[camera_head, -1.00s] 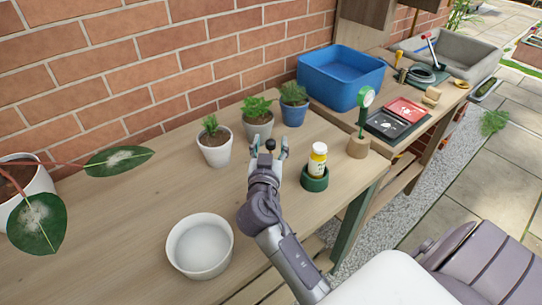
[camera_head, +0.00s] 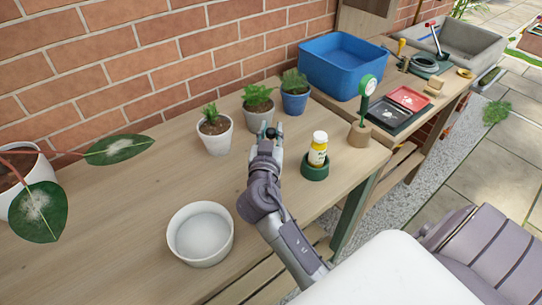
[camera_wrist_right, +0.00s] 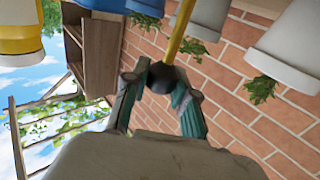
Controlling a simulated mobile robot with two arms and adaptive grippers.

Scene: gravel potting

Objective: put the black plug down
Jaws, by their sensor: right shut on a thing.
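The black plug (camera_head: 271,133) is a small dark knob between the fingertips of my right gripper (camera_head: 268,137), in front of the potted plants. My right gripper is shut on it. In the right wrist view, the black plug (camera_wrist_right: 160,76) shows as a dark round end between the two fingers of the gripper (camera_wrist_right: 158,88). A thin yellow rod (camera_wrist_right: 180,28) runs from it toward the top of that picture. Whether the plug touches the bench (camera_head: 130,215) cannot be told. My left gripper is not in view.
Three small potted plants (camera_head: 215,137) stand behind the gripper. A yellow bottle (camera_head: 318,150) sits in a green holder (camera_head: 315,171) to the right. A white bowl (camera_head: 200,262) stands at the front. The bench's left middle is clear. A blue tub (camera_head: 340,72) is at the back.

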